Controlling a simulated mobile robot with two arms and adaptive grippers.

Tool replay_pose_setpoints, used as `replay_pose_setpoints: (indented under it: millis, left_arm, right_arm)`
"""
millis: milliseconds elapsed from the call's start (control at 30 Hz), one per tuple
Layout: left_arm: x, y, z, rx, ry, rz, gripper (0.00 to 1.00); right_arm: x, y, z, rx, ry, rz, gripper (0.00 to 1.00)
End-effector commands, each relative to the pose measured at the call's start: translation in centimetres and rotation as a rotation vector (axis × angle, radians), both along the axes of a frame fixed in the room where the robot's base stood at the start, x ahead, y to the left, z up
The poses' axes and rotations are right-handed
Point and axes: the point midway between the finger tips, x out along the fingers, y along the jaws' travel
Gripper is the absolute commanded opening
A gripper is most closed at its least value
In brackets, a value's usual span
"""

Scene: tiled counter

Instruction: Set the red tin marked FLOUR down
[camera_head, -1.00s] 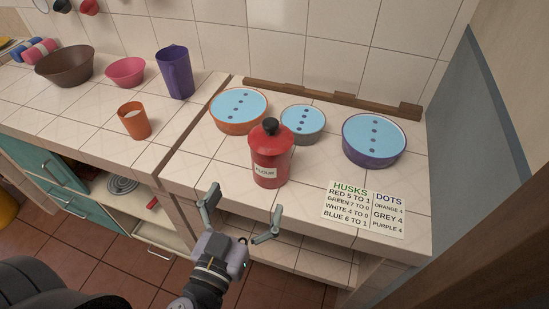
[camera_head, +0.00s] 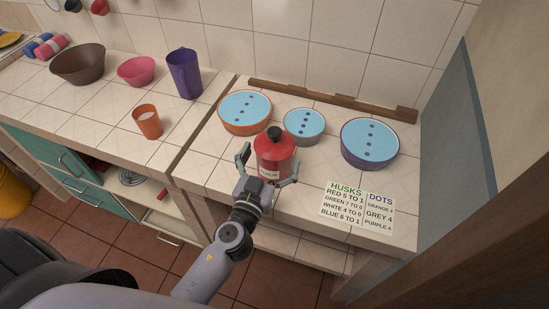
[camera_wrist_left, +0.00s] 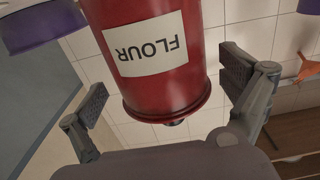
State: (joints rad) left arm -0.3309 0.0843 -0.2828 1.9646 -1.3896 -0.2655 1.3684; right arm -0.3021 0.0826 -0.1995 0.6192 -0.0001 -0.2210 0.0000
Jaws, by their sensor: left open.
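The red tin marked FLOUR (camera_head: 273,152), with a red lid and black knob, stands upright on the tiled counter (camera_head: 215,172) near its front edge. My left gripper (camera_head: 268,168) is open, with one finger on each side of the tin. In the left wrist view the tin (camera_wrist_left: 160,75) shows upside down with its white FLOUR label, between the spread fingers of the gripper (camera_wrist_left: 165,98). Gaps show between the fingers and the tin. My right gripper is not in view.
Behind the tin are an orange bowl (camera_head: 246,128), a grey bowl (camera_head: 304,140) and a purple bowl (camera_head: 369,163), each with a blue dotted top. A printed sign (camera_head: 358,207) lies at the front right. An orange cup (camera_head: 148,122) and purple jug (camera_head: 184,75) stand left.

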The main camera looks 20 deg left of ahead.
Motion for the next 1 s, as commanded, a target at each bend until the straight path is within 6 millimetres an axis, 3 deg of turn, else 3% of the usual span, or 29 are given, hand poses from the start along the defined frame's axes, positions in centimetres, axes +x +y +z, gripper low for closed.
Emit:
replay_pose_setpoints:
  millis: [167, 433, 1000]
  left_arm:
    - [2.1, 0.0, 0.2, 0.0, 0.0, 0.0, 0.96]
    - [2.4, -0.1, 0.0, 0.0, 0.0, 0.0, 0.96]
    - [2.3, -0.1, 0.0, 0.0, 0.0, 0.0, 0.59]
  right_arm:
    - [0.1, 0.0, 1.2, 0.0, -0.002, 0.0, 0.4]
    - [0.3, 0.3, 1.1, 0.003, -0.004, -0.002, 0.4]
    - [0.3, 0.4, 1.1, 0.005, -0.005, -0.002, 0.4]
